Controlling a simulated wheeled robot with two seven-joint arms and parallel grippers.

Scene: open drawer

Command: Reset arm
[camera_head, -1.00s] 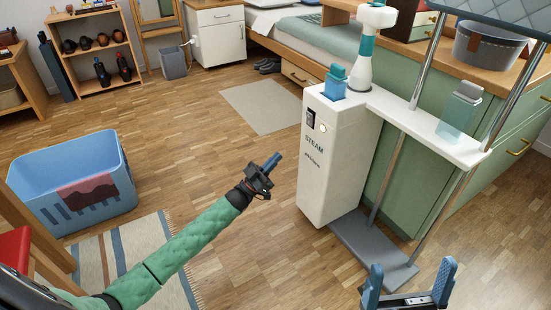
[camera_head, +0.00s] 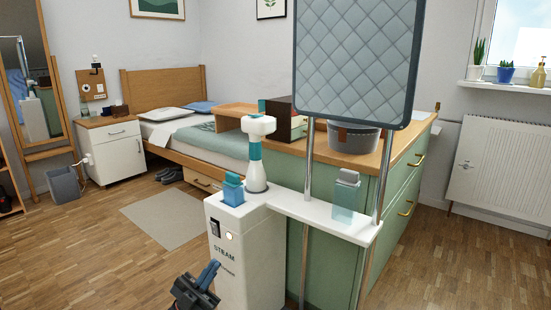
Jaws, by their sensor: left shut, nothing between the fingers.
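My left gripper (camera_head: 210,273) is at the bottom of the picture, left of centre. Its blue fingers are shut together with nothing between them, and they point up and to the right. It shows in front of the lower front of the white steamer (camera_head: 243,270); whether it touches the steamer I cannot tell. The rest of my left arm is cut off by the lower edge. My right gripper is out of view.
A quilted board (camera_head: 355,60) stands on metal poles above the steamer's white shelf (camera_head: 320,217). Behind is a green drawer cabinet (camera_head: 395,225) with brass handles. Wood floor (camera_head: 110,265) is clear at left; a bed (camera_head: 180,150) and white nightstand (camera_head: 112,152) stand farther back.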

